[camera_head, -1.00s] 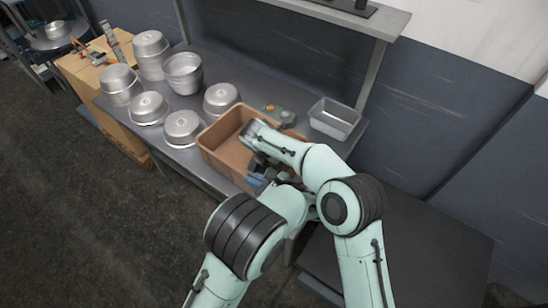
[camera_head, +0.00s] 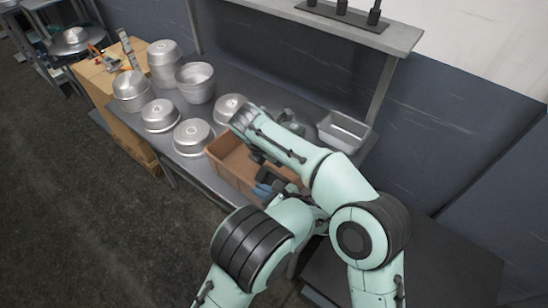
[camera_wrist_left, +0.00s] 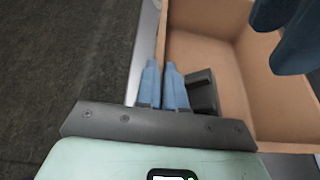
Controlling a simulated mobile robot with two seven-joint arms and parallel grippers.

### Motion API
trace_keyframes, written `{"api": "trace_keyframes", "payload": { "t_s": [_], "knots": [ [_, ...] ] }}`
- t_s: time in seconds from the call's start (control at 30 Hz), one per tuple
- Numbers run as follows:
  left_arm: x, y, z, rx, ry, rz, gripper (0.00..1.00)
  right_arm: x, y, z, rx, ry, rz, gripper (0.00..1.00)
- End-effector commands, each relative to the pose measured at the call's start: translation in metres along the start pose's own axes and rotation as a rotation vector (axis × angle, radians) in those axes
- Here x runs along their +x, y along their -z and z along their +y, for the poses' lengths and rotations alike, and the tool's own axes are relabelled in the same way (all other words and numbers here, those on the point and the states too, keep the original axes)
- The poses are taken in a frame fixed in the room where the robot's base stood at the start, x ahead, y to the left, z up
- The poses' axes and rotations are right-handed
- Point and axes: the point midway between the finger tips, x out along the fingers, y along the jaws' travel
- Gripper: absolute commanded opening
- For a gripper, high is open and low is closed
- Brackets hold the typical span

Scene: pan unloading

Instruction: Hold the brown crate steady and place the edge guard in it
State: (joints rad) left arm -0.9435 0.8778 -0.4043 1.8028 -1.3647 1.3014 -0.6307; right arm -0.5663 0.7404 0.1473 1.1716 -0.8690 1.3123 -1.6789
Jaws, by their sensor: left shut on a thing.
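The brown crate (camera_head: 233,163) stands on the metal table. Its inside also shows in the wrist view (camera_wrist_left: 218,50). My left gripper (camera_wrist_left: 163,72) has its blue fingers closed on the crate's near left wall; it also shows in the head view (camera_head: 264,189). A dark angular piece (camera_wrist_left: 203,92) lies just inside the crate beside the left fingers; it may be the edge guard, but I cannot be sure. My right gripper (camera_wrist_left: 272,48) hangs over the crate with its blue fingers apart and nothing visible between them. The arm hides part of the crate in the head view.
Several upturned round pans (camera_head: 161,116) stand left of the crate. A rectangular metal tin (camera_head: 345,130) stands at the back right of the table. A shelf (camera_head: 380,35) overhangs behind. A partly hidden greenish object lies behind the arm.

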Motion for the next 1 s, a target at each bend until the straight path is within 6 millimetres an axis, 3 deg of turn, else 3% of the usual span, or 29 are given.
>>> {"api": "trace_keyframes", "payload": {
  "t_s": [0.17,0.3,0.67,1.0],
  "knots": [
    [0.0,-0.001,0.0,-0.001,0.001,-0.001,0.0,0.0,0.0,0.0,0.0,0.0,0.0,0.33],
    [0.0,-0.001,0.0,-0.001,0.001,-0.001,0.38,0.0,0.0,0.0,0.0,0.0,0.0,0.33],
    [-0.005,0.0,-0.001,0.0,0.002,0.0,0.38,0.001,0.0,0.0,0.0,0.001,0.0,0.33],
    [-0.053,0.0,-0.001,-0.002,0.004,0.0,0.38,0.001,0.0,0.0,0.0,0.001,0.0,0.33]
  ]
}}
